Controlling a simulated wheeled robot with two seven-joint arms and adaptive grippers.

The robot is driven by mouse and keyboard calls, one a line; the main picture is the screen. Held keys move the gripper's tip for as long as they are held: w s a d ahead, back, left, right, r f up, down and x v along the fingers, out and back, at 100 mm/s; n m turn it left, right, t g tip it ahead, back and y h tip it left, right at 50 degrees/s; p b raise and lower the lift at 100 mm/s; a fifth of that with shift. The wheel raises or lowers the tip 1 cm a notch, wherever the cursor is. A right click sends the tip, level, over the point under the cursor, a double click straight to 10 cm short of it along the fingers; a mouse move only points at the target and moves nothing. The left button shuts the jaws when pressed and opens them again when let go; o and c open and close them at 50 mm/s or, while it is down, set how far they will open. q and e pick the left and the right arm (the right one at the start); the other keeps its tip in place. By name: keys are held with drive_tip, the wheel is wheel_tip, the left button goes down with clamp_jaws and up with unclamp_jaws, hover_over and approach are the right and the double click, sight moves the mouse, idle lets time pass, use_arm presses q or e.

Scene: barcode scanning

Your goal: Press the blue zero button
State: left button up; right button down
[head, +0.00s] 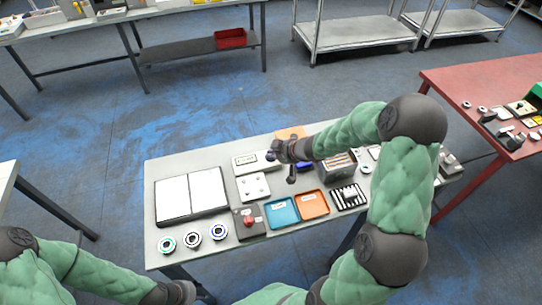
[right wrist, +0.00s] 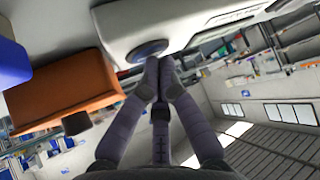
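The blue button (right wrist: 147,50) is round and sits on the face of a white device (right wrist: 190,22) in the right wrist view. In the head view the white device (head: 245,163) lies at the back middle of the table, with the blue button (head: 271,156) at its right end. My right gripper (right wrist: 162,66) has its fingers together and empty, with the tips right at the button's edge; whether they touch it I cannot tell. In the head view my right gripper (head: 274,154) partly covers that end of the device. My left gripper (head: 183,292) is low at the left, its fingers unclear.
An orange block-like thing (right wrist: 65,90) is beside the device in the right wrist view. On the table are a white two-panel board (head: 191,195), a red button box (head: 249,222), a blue tray (head: 282,213), an orange tray (head: 313,205) and several rings in front.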

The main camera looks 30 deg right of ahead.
drive_tip(key=shift+r+p, duration=0.85)
drive_tip(key=shift+p, duration=0.25)
wheel_tip(320, 180, up, 5)
drive_tip(key=p, duration=0.5)
drive_tip(key=shift+p, duration=0.4)
idle(0.4)
